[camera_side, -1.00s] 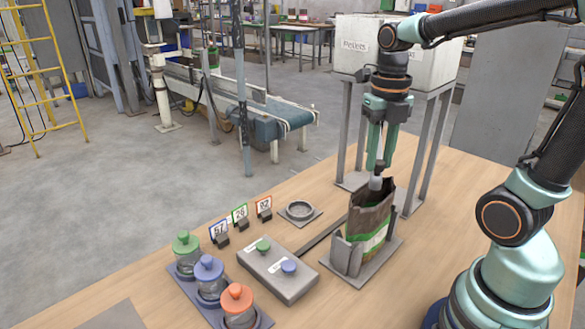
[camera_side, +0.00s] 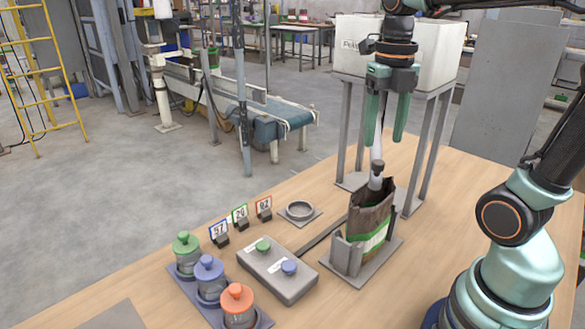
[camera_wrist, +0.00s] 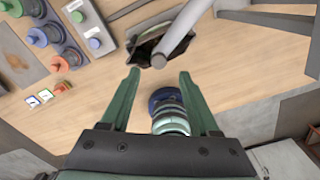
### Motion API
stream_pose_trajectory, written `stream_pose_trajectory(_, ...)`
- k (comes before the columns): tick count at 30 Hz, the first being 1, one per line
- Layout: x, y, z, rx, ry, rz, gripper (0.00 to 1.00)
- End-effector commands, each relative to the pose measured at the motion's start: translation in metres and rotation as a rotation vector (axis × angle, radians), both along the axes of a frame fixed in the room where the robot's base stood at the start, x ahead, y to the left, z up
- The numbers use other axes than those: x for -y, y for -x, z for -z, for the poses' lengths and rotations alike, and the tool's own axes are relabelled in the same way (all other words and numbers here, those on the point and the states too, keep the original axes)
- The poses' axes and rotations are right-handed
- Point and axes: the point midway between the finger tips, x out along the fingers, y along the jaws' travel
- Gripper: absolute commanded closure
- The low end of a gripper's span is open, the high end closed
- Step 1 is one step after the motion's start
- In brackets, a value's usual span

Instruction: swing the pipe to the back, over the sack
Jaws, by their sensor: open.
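The brown and green sack (camera_side: 367,222) stands upright, mouth open, in a grey holder (camera_side: 352,262) on the table. The light grey pipe (camera_side: 376,182), with a dark knob (camera_side: 377,165), has its visible end at the sack's mouth. In the wrist view the pipe (camera_wrist: 184,28) slants across the dark mouth of the sack (camera_wrist: 146,46). My gripper (camera_side: 384,141) hangs above the knob, fingers spread wide, empty and apart from the pipe. Its fingertips (camera_wrist: 159,73) also show in the wrist view, with nothing between them.
The white pellet bin (camera_side: 430,42) stands on grey legs behind the sack. A grey box with two knobs (camera_side: 278,272), several lidded jars (camera_side: 209,278), number cards (camera_side: 239,214) and a round dish (camera_side: 299,211) stand left of the sack. Bare table lies to the right.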

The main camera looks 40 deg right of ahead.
Motion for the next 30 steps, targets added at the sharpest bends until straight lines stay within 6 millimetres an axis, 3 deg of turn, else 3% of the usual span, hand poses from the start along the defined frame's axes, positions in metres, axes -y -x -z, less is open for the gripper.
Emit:
stream_pose_trajectory(6, 0.000, -0.001, -0.043, 0.004, 0.001, 0.001, 0.38)
stream_pose_trajectory(12, 0.000, -0.001, -0.062, 0.000, 0.000, 0.001, 0.38)
stream_pose_trajectory(26, 0.000, 0.000, -0.066, 0.001, 0.001, 0.012, 0.38)
stream_pose_trajectory(30, -0.004, -0.001, -0.061, 0.023, 0.006, 0.130, 0.38)
